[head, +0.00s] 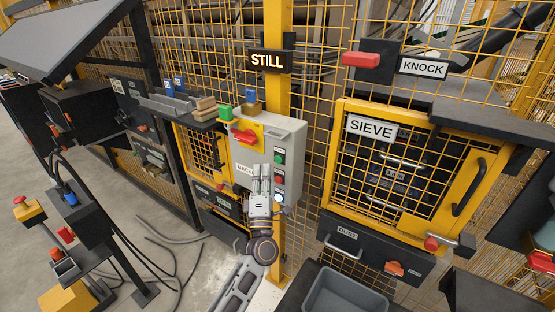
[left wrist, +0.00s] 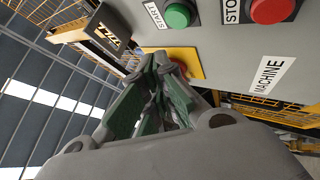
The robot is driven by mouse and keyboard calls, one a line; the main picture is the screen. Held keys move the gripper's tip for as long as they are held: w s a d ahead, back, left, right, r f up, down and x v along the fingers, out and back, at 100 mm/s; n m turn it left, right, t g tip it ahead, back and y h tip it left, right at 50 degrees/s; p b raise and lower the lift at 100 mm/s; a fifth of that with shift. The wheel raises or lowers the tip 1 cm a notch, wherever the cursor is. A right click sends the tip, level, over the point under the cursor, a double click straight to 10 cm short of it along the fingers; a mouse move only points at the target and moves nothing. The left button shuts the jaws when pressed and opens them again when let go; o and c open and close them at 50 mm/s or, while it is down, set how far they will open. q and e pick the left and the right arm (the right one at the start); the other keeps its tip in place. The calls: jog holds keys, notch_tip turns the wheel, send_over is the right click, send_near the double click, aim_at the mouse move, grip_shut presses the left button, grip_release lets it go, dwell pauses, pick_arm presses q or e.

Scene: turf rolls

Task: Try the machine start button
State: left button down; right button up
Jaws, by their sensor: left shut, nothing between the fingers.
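The grey machine control box (head: 297,150) hangs on the yellow post, its MACHINE label partly hidden by my left gripper. The green start button (head: 279,159) sits above a red stop button (head: 279,179). In the left wrist view, the green start button (left wrist: 178,15) is beside its START label, and the red stop button (left wrist: 272,8) is to its right. My left gripper (head: 263,169) is shut and empty in front of the box, left of the buttons in the head view. In the wrist view its fingertips (left wrist: 162,66) overlap the yellow plate; contact cannot be told. My right gripper is not in view.
A red rotary handle (head: 244,136) on a yellow plate projects from the box. The sign (head: 267,61) above reads STILL. The caged SIEVE door (head: 371,130) is at right, a grey bin (head: 345,292) below. Cables lie on the floor at left.

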pick_arm(q)
jog(key=shift+s+a+p, duration=0.3)
jog(key=shift+s+a, duration=0.35)
jog(key=shift+s, duration=0.25)
